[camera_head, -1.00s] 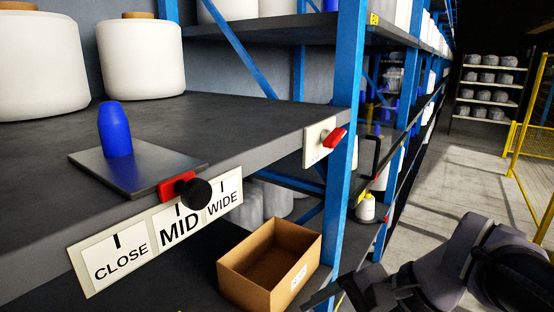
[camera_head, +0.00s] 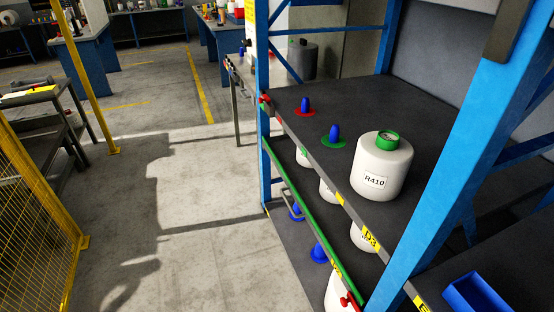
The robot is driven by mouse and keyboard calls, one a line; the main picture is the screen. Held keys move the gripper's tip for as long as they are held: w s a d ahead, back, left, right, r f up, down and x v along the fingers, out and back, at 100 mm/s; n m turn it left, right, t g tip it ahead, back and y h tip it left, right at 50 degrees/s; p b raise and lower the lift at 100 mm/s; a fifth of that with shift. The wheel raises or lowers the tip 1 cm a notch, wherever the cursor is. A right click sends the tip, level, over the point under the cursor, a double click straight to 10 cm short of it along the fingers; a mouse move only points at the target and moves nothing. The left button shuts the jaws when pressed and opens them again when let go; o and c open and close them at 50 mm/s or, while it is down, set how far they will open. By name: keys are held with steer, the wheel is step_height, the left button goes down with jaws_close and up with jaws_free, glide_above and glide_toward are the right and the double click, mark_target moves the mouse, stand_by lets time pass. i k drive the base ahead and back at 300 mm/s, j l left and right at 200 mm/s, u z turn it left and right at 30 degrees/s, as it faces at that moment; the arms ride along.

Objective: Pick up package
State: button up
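No package that I can make out clearly is in view. A large white yarn bobbin (camera_head: 378,172) with a green core and a label reading R410 stands upright on the upper rack shelf (camera_head: 292,92). Left of it on that shelf are two empty blue pegs, one on a red disc (camera_head: 305,106) and one on a green disc (camera_head: 334,137). More white bobbins (camera_head: 327,191) stand partly hidden on the shelf below. My gripper is not in view.
A blue rack post (camera_head: 438,190) stands at the right, near a blue bin (camera_head: 474,296). A green rail (camera_head: 310,235) edges the lower shelf. A yellow mesh fence (camera_head: 45,210) is at the left. Workbenches (camera_head: 82,48) stand at the back. The grey floor between is clear.

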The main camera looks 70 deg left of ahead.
mark_target(383, 158)
steer(key=u, duration=1.9)
steer(key=k+z, duration=0.1)
steer(key=z, duration=2.15)
steer(key=u, duration=2.25)
